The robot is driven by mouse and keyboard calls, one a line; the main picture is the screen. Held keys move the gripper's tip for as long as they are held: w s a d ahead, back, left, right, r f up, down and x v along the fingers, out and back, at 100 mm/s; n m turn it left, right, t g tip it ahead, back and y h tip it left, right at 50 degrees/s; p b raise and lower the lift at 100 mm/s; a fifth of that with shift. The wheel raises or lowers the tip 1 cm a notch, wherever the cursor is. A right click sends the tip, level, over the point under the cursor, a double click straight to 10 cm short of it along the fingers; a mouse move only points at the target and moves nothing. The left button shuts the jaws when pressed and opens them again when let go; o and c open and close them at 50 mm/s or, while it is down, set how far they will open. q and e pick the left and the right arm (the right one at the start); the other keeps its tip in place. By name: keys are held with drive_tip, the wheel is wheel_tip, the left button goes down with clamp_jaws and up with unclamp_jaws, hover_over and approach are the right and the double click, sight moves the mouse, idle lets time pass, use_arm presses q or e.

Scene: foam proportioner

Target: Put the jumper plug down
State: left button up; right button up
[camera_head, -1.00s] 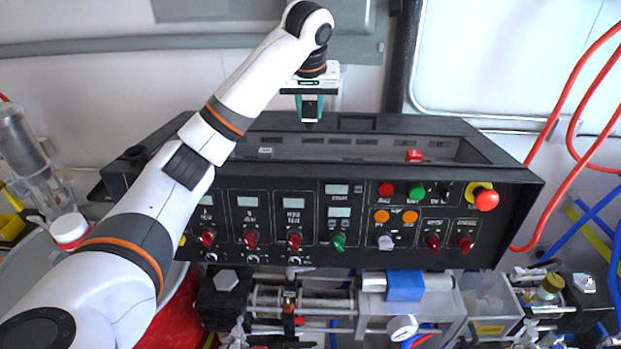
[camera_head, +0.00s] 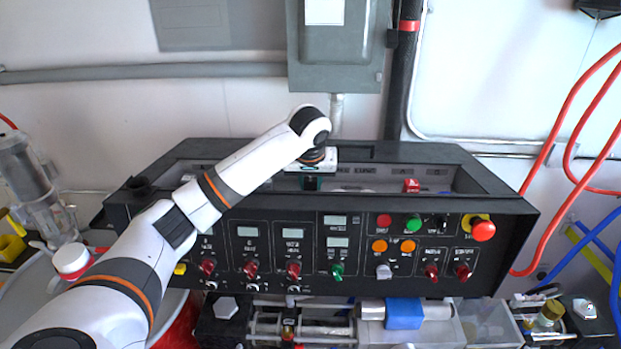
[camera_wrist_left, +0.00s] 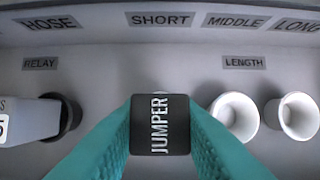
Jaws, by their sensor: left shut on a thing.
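My left gripper (camera_head: 311,184) reaches down into the recess in the top of the black control console (camera_head: 250,215). In the left wrist view its teal fingers (camera_wrist_left: 158,138) are shut on the jumper plug (camera_wrist_left: 145,125), a black block marked JUMPER. Two white round sockets (camera_wrist_left: 236,115) (camera_wrist_left: 299,115) sit to its right, below the MIDDLE and LONG labels. The plug is below the SHORT label and hides what lies under it. I cannot tell whether it touches anything there. My right gripper is in neither view.
A pale block in a black round socket (camera_wrist_left: 72,115) is left of the plug, under the RELAY label (camera_wrist_left: 40,63). A red block (camera_head: 411,185) is in the recess to the right. The recess has raised walls. Knobs and an emergency button (camera_head: 484,231) cover the console front.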

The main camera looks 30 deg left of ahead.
use_arm(q)
drive_tip(key=o, duration=1)
drive_tip(key=shift+w+f, duration=0.1)
drive_tip(key=shift+w, duration=0.05)
drive_tip(key=shift+c, duration=0.2)
drive_tip(key=b+v, duration=0.2)
drive_tip(key=v, duration=1)
drive_tip(key=shift+d, duration=0.1)
